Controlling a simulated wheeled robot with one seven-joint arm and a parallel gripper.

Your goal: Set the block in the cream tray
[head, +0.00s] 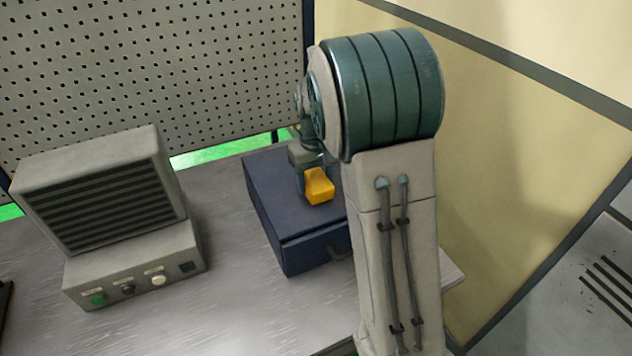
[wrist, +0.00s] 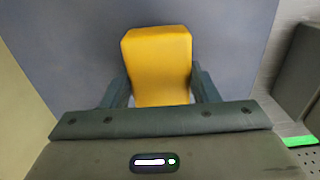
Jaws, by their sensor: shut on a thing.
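The block is yellow (head: 319,186) and shows in the head view over the top of a dark blue box. In the wrist view the yellow block (wrist: 158,62) sits between the two fingers of my gripper (wrist: 160,92). My gripper (head: 312,178) is shut on the block. I cannot tell whether the block touches the box top or hangs just above it. No cream tray shows in either view; my arm hides part of the table on the right.
The dark blue box (head: 272,202) with a front handle stands on the grey metal table (head: 225,300). A grey louvred unit (head: 105,195) with buttons stands to the left. A perforated panel (head: 150,60) rises behind. Bare table lies between the unit and the box.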

